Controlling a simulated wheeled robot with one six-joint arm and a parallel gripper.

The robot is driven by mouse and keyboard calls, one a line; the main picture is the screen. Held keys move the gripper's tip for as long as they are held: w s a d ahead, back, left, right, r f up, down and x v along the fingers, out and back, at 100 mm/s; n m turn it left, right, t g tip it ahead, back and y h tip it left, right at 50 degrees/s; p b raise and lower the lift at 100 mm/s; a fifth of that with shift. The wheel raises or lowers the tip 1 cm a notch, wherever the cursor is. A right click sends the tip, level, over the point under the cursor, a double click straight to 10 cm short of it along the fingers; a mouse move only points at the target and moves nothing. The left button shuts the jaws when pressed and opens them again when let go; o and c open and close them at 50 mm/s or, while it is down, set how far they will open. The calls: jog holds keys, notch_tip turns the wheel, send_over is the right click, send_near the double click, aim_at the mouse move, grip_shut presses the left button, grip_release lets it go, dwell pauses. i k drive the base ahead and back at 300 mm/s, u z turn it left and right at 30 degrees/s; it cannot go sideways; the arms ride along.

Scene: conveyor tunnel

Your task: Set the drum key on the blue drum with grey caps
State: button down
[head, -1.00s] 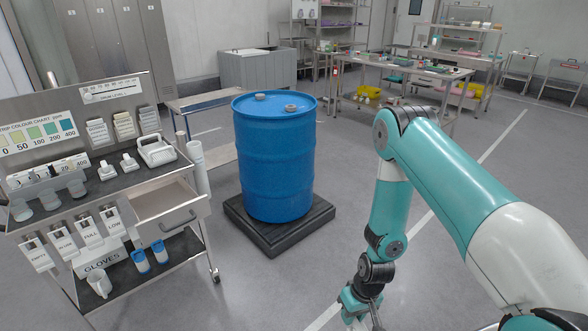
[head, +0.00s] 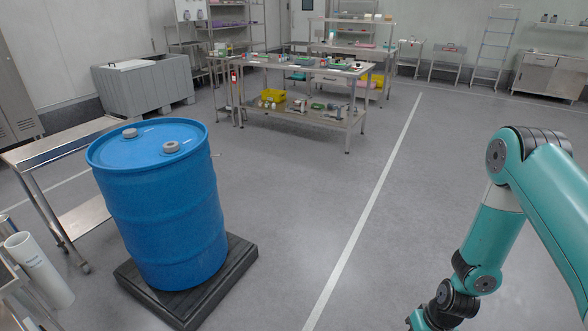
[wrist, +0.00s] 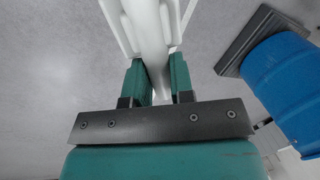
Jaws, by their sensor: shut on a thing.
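The blue drum (head: 160,215) stands upright at the left of the head view, with two grey caps (head: 171,147) on its top. It also shows in the wrist view, at the right (wrist: 288,85). My gripper (wrist: 153,72) is shut on a pale, long piece (wrist: 150,35), seemingly the drum key. Its far end runs out of the wrist view, so its full shape is hidden. In the head view my gripper is cut off at the bottom edge, right of the drum and apart from it.
The drum stands on a dark low pallet (head: 243,262). A steel bench (head: 62,142) is left of it, with a white tube (head: 40,270) in front. A laden worktable (head: 300,108) stands behind. The floor (head: 300,220) between drum and arm is clear.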

aim_at(134, 152)
jog(key=z, duration=0.3)
jog(key=i, duration=1.3)
jog(key=u, duration=0.4)
jog(key=i, duration=0.8)
jog(key=u, duration=0.65)
